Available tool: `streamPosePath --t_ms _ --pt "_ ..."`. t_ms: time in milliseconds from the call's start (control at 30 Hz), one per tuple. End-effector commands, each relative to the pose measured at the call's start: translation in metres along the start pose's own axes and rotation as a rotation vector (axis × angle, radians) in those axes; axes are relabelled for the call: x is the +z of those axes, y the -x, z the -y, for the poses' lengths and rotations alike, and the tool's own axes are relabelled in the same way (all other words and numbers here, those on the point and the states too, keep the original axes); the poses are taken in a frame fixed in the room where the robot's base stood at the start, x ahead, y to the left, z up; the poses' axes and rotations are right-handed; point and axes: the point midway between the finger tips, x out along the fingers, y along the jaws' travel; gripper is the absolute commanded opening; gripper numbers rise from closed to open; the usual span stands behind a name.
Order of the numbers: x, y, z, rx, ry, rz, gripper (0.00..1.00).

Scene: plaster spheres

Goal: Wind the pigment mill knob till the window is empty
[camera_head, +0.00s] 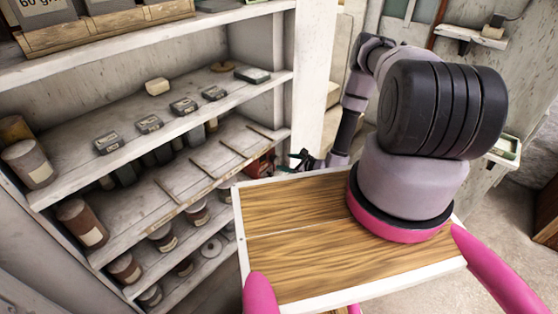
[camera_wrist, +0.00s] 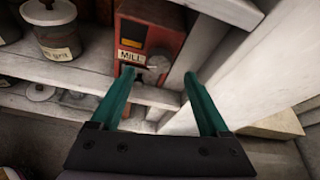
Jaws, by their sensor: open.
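The pigment mill (camera_wrist: 150,30) is a red box with a "MILL" label, standing on a shelf in the wrist view. Its grey knob (camera_wrist: 158,64) sits on the front face, low and to the right of the label. A small dark window with a yellow-orange patch (camera_wrist: 132,33) shows above the label; how much it holds is too small to tell. My gripper (camera_wrist: 162,75) has two green fingers, open and apart, with the knob showing between their tips. I cannot tell whether they touch it.
The white shelf unit (camera_head: 262,90) holds jars, small labelled tins and a white block (camera_head: 157,86). A lidded jar (camera_wrist: 55,32) stands left of the mill. A pale upright post (camera_wrist: 235,70) stands close on the right of my gripper.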

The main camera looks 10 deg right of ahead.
Motion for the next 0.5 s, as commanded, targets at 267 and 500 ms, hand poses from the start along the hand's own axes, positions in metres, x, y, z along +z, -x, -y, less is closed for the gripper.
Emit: streamPosePath --t_ms 267,500 --pt "0.000 -0.045 0.000 0.000 0.001 0.001 0.79" --pt "0.000 -0.058 0.000 0.000 -0.002 0.000 0.79"
